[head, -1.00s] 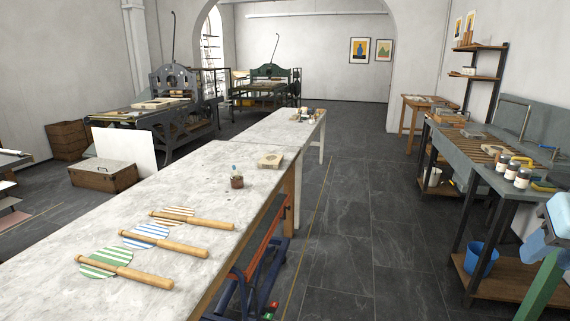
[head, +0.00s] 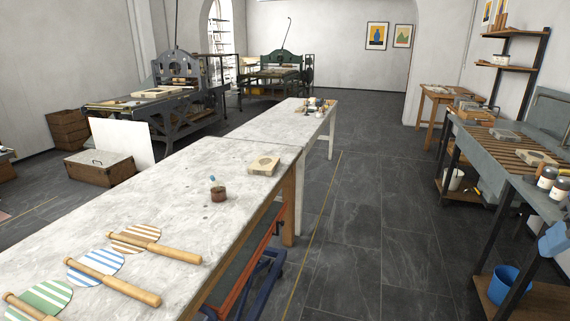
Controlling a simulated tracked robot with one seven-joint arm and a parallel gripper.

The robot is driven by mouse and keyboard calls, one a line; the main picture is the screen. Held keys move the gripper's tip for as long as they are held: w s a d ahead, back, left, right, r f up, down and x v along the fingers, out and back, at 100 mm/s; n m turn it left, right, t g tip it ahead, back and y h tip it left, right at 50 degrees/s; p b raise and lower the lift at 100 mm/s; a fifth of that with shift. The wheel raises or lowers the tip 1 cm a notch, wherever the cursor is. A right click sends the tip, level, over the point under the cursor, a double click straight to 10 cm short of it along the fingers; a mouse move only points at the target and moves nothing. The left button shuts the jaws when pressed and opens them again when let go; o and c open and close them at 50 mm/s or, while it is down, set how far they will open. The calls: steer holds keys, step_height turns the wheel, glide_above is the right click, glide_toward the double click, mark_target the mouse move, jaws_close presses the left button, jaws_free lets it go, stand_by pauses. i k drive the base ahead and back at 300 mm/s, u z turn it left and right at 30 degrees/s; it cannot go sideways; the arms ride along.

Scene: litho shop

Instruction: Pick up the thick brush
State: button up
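I cannot make out a thick brush for certain. A small brown pot (head: 218,193) with a bluish-tipped thing sticking up from it stands on the long pale table (head: 190,170); whether that is a brush I cannot tell. Small dark and pale items (head: 316,104) sit in a cluster on the farther table, too small to name. My gripper's fingers do not show; only a blue-grey piece, apparently of my arm, shows at the right edge.
Dark floor (head: 375,200) is open between the tables and the right-hand bench (head: 470,155), which has jars and a blue bucket (head: 503,286) below.

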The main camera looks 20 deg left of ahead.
mark_target(212, 177)
steer(key=z, duration=0.1)
steer(key=i, duration=2.65)
steer(key=u, duration=2.25)
steer(key=i, duration=0.65)
steer(key=z, duration=0.1)
steer(key=k, duration=0.45)
steer(key=u, duration=0.05)
